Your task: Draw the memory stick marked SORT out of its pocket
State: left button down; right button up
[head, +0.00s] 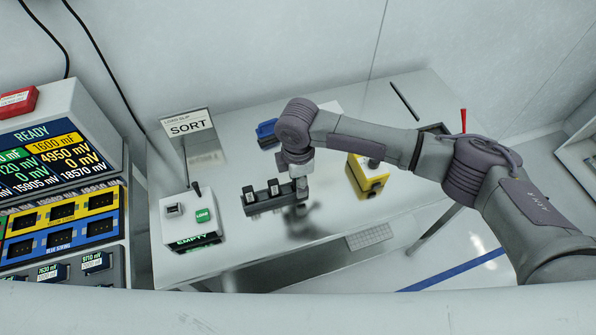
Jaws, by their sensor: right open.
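A dark block with pockets (262,204) lies near the middle of the white table. Small dark sticks stand upright in it, one at the left (249,195) and one in the middle (273,187). I cannot read a mark on either of them. My right gripper (300,187) reaches down at the block's right end and is open. Its fingers cover that end, so I cannot tell whether they surround a stick there. A card reading SORT (188,125) stands at the back left. My left gripper is not in view.
A white box with a green button (203,215) and an EMPTY display stands left of the block. A yellow-and-black container (372,182) and a blue item (267,131) stand to the right and behind. A tester with a READY display (40,134) fills the left.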

grip_shut()
dwell(0.3)
jog(key=shift+r+p, duration=0.7)
jog(key=shift+p, duration=0.15)
dwell(0.7)
jog(key=shift+r+p, duration=1.2)
